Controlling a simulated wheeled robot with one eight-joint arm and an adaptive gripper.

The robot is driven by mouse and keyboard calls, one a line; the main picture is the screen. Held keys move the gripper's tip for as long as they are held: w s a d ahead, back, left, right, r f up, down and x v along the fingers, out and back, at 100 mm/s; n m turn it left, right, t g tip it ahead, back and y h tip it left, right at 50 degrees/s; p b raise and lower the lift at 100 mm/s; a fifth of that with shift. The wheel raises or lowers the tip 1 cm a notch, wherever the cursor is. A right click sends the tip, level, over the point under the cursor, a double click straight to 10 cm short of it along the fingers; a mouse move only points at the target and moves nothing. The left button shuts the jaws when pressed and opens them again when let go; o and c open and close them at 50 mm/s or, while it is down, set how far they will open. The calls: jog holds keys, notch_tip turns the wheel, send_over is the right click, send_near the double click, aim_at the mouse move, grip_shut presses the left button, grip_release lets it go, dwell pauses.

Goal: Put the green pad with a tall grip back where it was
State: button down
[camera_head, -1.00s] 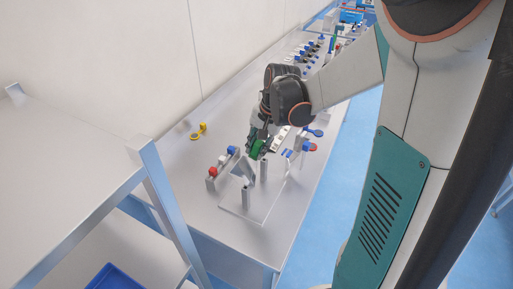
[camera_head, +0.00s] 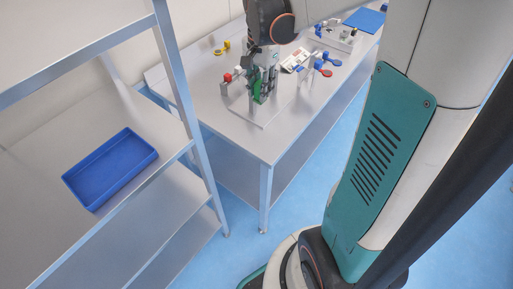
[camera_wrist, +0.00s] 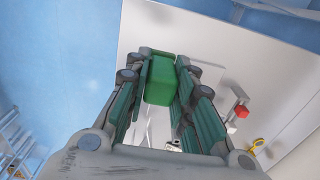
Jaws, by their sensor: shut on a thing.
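The green pad with a tall grip (camera_wrist: 160,82) is between the fingers of my gripper (camera_wrist: 159,92) in the wrist view. The fingers are shut on its grip. In the head view my gripper (camera_head: 262,76) points down, with the green pad (camera_head: 256,88) just below it.
A yellow ring tool (camera_head: 219,52) lies behind. A blue tray (camera_head: 110,168) sits on the shelf at left. The table's front edge is close to the plate.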

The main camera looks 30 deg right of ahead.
notch_tip(320, 180, down, 19)
jog(key=b, duration=0.5)
jog(key=shift+w+f, duration=0.1)
jog(key=shift+w, duration=0.05)
jog(key=shift+f+b, duration=0.15)
jog(key=shift+b, duration=0.15)
jog(key=c, duration=1.4)
grip_release()
jog(key=shift+o, duration=0.2)
notch_tip(320, 180, up, 12)
jog(key=p, duration=0.4)
jog(key=shift+r, duration=0.2)
